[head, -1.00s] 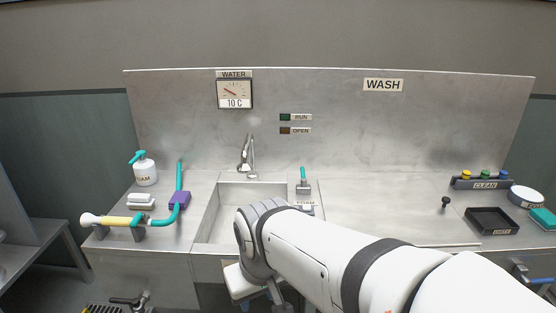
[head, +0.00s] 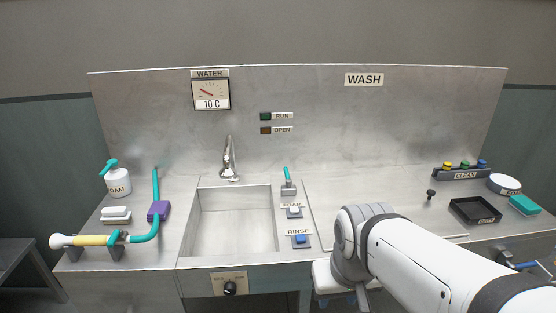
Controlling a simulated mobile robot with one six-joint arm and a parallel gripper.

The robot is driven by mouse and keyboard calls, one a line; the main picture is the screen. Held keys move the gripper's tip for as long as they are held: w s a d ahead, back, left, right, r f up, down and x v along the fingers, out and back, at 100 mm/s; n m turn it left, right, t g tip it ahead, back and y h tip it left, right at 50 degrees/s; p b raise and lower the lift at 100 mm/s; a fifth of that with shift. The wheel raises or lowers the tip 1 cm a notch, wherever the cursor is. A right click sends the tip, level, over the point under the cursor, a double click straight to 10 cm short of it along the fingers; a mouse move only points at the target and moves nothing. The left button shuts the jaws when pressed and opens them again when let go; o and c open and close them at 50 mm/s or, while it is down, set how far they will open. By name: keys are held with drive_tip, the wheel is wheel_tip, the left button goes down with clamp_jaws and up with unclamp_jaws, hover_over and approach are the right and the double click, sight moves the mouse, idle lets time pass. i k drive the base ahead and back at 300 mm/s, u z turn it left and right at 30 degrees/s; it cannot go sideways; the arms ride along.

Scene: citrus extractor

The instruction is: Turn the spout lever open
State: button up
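A small upright teal lever (head: 287,176) stands on a grey base at the right rim of the sink, beside the curved metal spout (head: 229,160). No label reading "spout" is legible, so I cannot tell for sure that this is the spout lever. My arm comes in from the lower right, and its wrist end is in front of the counter, right of and nearer than the lever, apart from it. The fingers of my gripper do not show.
The empty sink (head: 188,230) has FOAM (head: 294,211) and RINSE (head: 301,240) buttons at its right and a black knob (head: 229,288) in front. A black tray (head: 474,210) and a small black knob (head: 431,194) are right.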

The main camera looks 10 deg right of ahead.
sight(288, 182)
drive_tip(key=u, duration=0.05)
drive_tip(key=i, duration=1)
drive_tip(key=z, duration=0.05)
